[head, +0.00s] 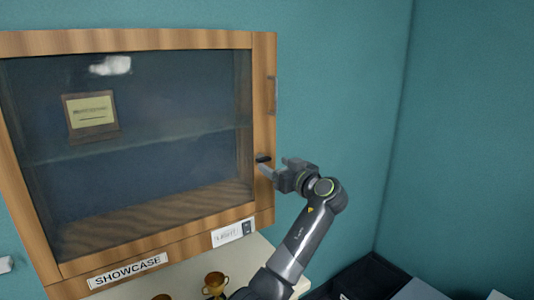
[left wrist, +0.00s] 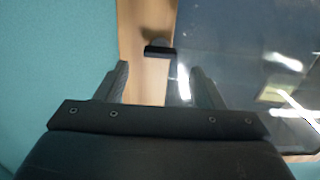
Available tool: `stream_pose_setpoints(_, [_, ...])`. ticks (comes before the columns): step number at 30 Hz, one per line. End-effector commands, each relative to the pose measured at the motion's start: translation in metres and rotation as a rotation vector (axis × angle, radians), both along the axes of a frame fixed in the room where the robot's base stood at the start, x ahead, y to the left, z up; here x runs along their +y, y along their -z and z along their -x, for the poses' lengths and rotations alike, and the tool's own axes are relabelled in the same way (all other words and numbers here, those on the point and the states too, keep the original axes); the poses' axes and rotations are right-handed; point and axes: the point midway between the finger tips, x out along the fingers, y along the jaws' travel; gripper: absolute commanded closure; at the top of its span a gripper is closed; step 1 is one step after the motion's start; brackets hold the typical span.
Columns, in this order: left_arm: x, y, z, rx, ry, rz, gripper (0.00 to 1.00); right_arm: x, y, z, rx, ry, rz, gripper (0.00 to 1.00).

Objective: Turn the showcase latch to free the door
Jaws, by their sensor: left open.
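The showcase is a wooden cabinet with a glass door (head: 150,120) that looks closed. The latch (head: 263,159) is a small dark piece on the right-hand wooden frame of the door. It shows in the left wrist view as a short dark bar (left wrist: 159,50) on the wood beside the glass. My left gripper (head: 274,166) is open and empty, right at the latch in the head view. In the left wrist view the latch lies ahead, between the lines of the two fingers (left wrist: 162,82). I cannot tell whether a finger touches it. My right gripper is not in view.
A plaque (head: 92,114) stands on the glass shelf inside. A SHOWCASE label (head: 128,271) and a small switch (head: 247,228) are on the lower frame. Gold trophies (head: 215,283) stand on a light surface below. Dark bins are at the lower right. The wall right of the cabinet is bare.

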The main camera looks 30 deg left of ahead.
Motion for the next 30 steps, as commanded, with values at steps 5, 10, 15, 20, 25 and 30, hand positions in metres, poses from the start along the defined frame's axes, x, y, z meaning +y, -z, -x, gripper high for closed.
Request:
stream_pose_setpoints(5, [0.03,-0.003,-0.012,0.004,-0.001,-0.002,0.38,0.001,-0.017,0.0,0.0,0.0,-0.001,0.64])
stream_pose_setpoints(10, [0.044,-0.001,-0.018,0.001,0.0,0.0,0.38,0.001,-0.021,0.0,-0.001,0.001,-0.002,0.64])
stream_pose_setpoints(15, [0.048,0.001,-0.02,0.0,0.001,0.001,0.38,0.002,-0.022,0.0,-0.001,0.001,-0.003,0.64])
stream_pose_setpoints(20, [0.047,0.001,-0.02,0.0,0.001,0.001,0.38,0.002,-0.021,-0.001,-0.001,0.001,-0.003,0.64])
stream_pose_setpoints(25, [0.047,0.001,-0.02,0.0,0.001,0.001,0.58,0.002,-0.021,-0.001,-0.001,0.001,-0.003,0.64])
stream_pose_setpoints(30, [0.047,0.001,-0.02,0.0,0.001,0.001,0.8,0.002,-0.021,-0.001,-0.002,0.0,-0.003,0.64])
